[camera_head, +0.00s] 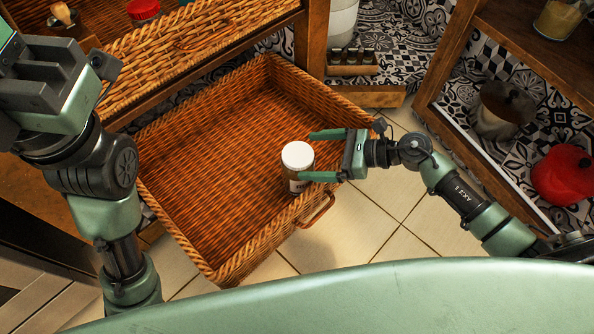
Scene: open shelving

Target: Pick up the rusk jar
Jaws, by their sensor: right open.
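The rusk jar (298,181) is a small brown jar with a white lid and a partly visible label. It is upright at the right front side of the open wicker drawer (205,165). My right gripper (308,156) comes in from the right and is open. Its two green fingers reach to either side of the jar, and the near finger covers part of it. I cannot tell whether they touch it. My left gripper (45,85) is at the upper left, away from the jar. Its fingers do not show clearly.
The drawer is otherwise empty, with a handle (318,211) on its front. A closed wicker drawer front (190,45) is above it. Shelving on the right holds a red pot (563,175) and a lidded jar (500,110). A small rack (352,62) stands behind. Tiled floor is clear.

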